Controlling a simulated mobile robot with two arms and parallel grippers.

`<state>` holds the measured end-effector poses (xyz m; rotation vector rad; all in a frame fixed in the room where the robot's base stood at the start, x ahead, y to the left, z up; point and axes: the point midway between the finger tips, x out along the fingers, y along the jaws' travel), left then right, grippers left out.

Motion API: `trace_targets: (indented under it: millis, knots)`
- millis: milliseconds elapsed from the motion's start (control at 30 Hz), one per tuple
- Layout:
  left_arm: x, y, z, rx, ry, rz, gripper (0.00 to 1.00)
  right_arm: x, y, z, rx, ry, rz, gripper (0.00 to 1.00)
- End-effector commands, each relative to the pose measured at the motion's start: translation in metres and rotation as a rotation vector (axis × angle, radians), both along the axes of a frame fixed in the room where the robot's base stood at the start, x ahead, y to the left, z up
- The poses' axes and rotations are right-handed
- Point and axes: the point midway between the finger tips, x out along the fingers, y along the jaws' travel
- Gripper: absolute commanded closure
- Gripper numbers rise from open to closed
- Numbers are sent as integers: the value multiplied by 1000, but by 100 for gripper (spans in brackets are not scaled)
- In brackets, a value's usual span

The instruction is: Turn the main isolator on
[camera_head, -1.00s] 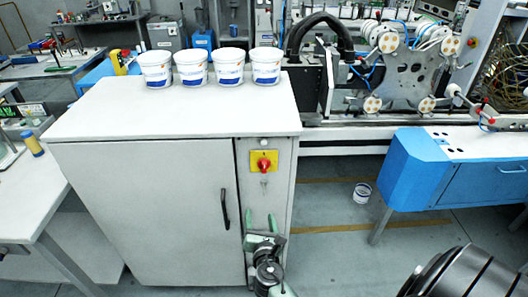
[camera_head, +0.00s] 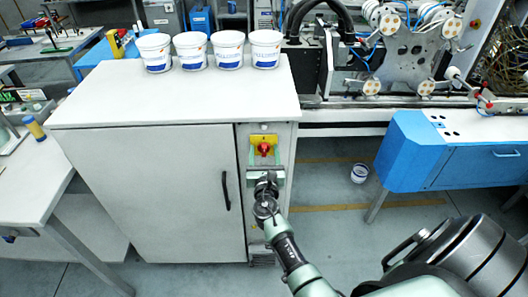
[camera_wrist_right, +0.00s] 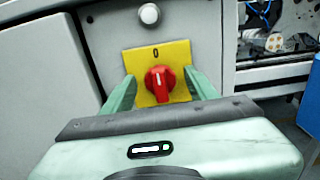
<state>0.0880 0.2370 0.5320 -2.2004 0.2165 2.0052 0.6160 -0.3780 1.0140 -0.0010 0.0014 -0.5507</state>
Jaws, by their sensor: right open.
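The main isolator is a red rotary knob (camera_head: 264,149) on a yellow plate (camera_wrist_right: 178,53) on the front of a grey cabinet. In the right wrist view the red knob (camera_wrist_right: 159,80) has its white mark pointing up toward the "0" on the plate. My right gripper (camera_wrist_right: 162,88) is open, with one green finger on each side of the knob. Whether the fingers touch the knob I cannot tell. In the head view my right gripper (camera_head: 265,160) comes up from below at the plate. My left gripper is not in view.
The grey cabinet (camera_head: 150,190) has a black door handle (camera_head: 226,190) left of the switch. Several white tubs stand on its top, one being a tub (camera_head: 265,49). A round white button (camera_wrist_right: 149,14) is above the plate. A blue bench (camera_head: 410,150) stands to the right.

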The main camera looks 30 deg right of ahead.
Motion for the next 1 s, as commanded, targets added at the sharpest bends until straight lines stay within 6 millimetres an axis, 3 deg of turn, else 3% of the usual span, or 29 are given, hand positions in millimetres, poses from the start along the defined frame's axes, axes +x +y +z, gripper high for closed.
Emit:
trace_targets:
  millis: [167, 367, 667, 1000]
  knots:
    - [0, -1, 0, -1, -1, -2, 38, 0, 0, 0, 0, 0, 0, 44]
    - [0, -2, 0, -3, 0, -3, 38, 0, 0, 0, 0, 0, 0, 100]
    - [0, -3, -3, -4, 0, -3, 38, 0, 0, -1, 27, -17, 1, 100]
    - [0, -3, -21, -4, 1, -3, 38, -1, 0, -3, 209, -130, 2, 100]
